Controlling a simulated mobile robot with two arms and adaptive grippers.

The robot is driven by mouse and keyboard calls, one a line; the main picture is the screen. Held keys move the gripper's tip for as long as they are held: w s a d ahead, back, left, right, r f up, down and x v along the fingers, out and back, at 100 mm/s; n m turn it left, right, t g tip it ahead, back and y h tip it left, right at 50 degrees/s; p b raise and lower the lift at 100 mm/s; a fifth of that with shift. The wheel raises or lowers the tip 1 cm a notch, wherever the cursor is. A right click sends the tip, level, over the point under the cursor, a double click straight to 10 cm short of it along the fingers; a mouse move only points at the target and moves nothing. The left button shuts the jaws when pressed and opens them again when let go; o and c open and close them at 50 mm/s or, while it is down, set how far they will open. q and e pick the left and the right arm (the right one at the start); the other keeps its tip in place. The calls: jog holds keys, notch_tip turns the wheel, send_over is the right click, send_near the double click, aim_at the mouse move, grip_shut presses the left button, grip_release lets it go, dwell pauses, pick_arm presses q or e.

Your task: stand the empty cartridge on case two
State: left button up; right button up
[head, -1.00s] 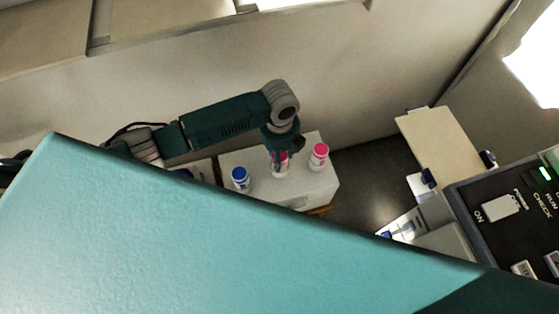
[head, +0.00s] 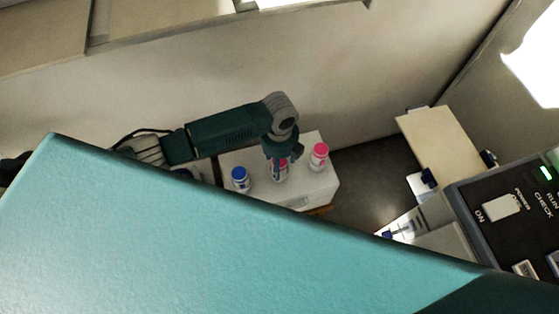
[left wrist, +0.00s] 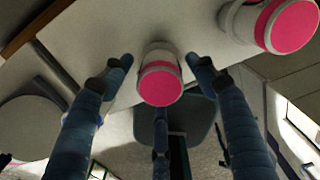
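A white cartridge with a pink end and pink band (left wrist: 160,80) stands between the fingers of my left gripper (left wrist: 159,62) in the left wrist view. The fingers are open, with a gap on each side of it. In the head view my left gripper (head: 279,160) is over this cartridge (head: 279,175), which stands on a white box-like case (head: 308,187) and is partly hidden by the fingers. I cannot tell which cartridge is empty or which case is number two. My right gripper is not in view.
A second pink-topped cartridge (head: 318,156) stands right of my gripper and shows in the wrist view (left wrist: 272,24). A blue-topped cartridge (head: 240,179) stands to the left. A beige board (head: 440,145) and a control panel (head: 505,210) are at the right.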

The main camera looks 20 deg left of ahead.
pick_arm(q)
jog(key=shift+r, duration=0.1)
jog(key=shift+r, duration=0.3)
notch_tip(320, 180, up, 12)
jog(key=shift+f+p, duration=0.2)
jog(key=shift+p, duration=0.1)
